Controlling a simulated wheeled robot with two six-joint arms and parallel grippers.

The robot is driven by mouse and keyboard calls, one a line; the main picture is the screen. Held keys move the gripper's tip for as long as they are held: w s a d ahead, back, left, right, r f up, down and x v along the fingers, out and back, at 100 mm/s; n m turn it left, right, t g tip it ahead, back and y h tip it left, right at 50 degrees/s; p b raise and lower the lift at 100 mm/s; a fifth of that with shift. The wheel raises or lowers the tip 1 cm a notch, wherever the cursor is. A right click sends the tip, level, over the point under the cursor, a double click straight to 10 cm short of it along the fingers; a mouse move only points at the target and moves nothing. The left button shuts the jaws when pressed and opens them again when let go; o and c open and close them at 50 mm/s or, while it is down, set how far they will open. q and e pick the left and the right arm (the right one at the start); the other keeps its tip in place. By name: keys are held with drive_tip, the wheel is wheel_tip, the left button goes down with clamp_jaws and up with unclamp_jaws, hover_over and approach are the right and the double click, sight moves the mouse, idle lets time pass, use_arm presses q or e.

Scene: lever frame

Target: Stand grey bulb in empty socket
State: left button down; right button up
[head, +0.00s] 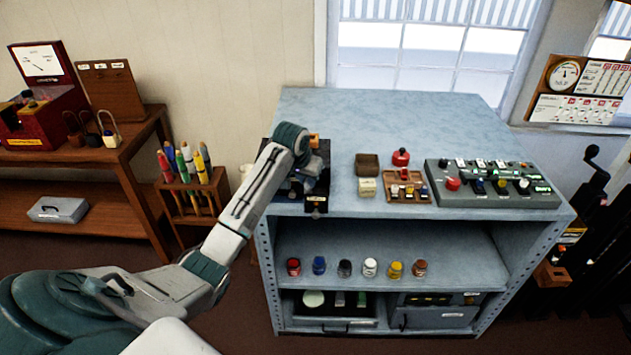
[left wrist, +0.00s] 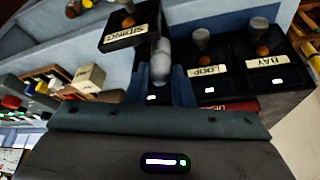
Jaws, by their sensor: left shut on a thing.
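My left gripper (left wrist: 162,88) has its blue fingers shut on a grey bulb (left wrist: 160,62) in the left wrist view. The bulb sits between the block labelled SIDING (left wrist: 127,38) and the one labelled LOOP (left wrist: 208,71); whether it touches a socket is hidden. Another block, labelled BAY (left wrist: 265,64), lies further right. Grey bulb-like tops also show behind LOOP (left wrist: 202,37) and BAY (left wrist: 258,24). In the head view my left gripper (head: 304,186) is at the dark blocks (head: 316,205) on the bench's left end, partly covering them. My right gripper is out of view.
The blue-grey bench (head: 420,120) has clear room at its back. A brown box (head: 367,162), a cream box (head: 367,187), a wooden tray (head: 408,198), a red knob-like object (head: 400,157) and a switch panel (head: 490,199) stand right of the gripper. Several jars line the shelf (head: 440,270) below.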

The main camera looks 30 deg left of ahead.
use_arm(q)
drive_tip(key=f+p, duration=0.1)
drive_tip(key=w+d+f+p, duration=0.2)
drive_tip(key=shift+f, duration=0.15)
drive_tip(key=shift+a+f, duration=0.1)
drive_tip(key=shift+f, duration=0.15)
drive_tip(key=c, duration=1.5)
unclamp_jaws()
drive_tip(key=shift+f, duration=0.1)
drive_tip(key=shift+c, duration=0.2)
